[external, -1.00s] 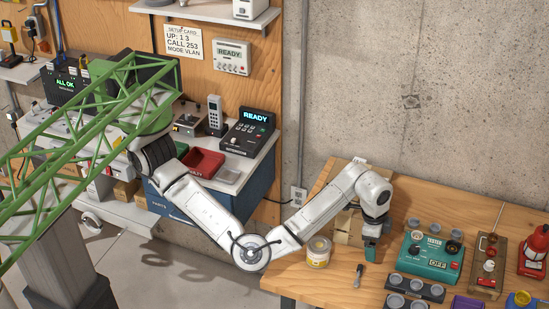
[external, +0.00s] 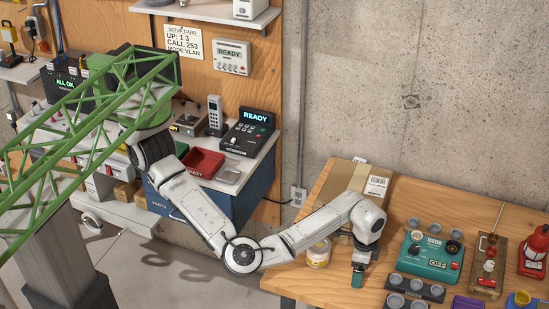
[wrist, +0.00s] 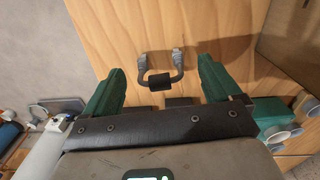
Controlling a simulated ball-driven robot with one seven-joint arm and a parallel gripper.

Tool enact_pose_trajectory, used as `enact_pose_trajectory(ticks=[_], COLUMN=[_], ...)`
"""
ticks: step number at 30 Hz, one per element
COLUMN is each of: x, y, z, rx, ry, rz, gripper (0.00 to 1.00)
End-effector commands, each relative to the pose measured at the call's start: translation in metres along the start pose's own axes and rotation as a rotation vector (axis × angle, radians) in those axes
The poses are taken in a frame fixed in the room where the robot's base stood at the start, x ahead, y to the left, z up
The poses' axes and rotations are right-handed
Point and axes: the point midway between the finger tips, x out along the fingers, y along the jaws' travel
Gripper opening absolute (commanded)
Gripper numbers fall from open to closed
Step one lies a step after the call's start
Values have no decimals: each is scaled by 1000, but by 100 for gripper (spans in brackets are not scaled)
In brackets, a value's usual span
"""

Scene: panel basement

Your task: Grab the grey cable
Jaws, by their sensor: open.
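The grey cable (wrist: 161,81) is a short U-shaped piece with a black sleeve at its middle and two grey ends. It lies on the wooden bench top in the wrist view. My gripper (wrist: 163,68) is open, with one teal finger on each side of the cable and gaps between. The jaws hold nothing. In the external view my gripper (external: 357,279) is low over the bench near its front part, and the cable is hidden there. I cannot tell how high the fingertips are above the wood.
A tin (external: 318,253) stands left of my gripper, and a cardboard box (external: 376,187) is behind it. A dark tray with round cups (external: 413,287) and a teal tester (external: 430,257) stand close on the right. Bare wood (external: 310,281) lies at the front left.

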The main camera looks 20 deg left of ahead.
Motion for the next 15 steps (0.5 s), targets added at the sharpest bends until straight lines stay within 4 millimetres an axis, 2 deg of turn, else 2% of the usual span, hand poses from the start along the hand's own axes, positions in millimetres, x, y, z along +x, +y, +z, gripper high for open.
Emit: enact_pose_trajectory(ticks=[4,11,15], x=[12,13,13], y=[0,0,0], z=[0,0,0], rx=[0,0,-1], ry=[0,0,0], rz=[-1,-1,-1], gripper=[91,91,78])
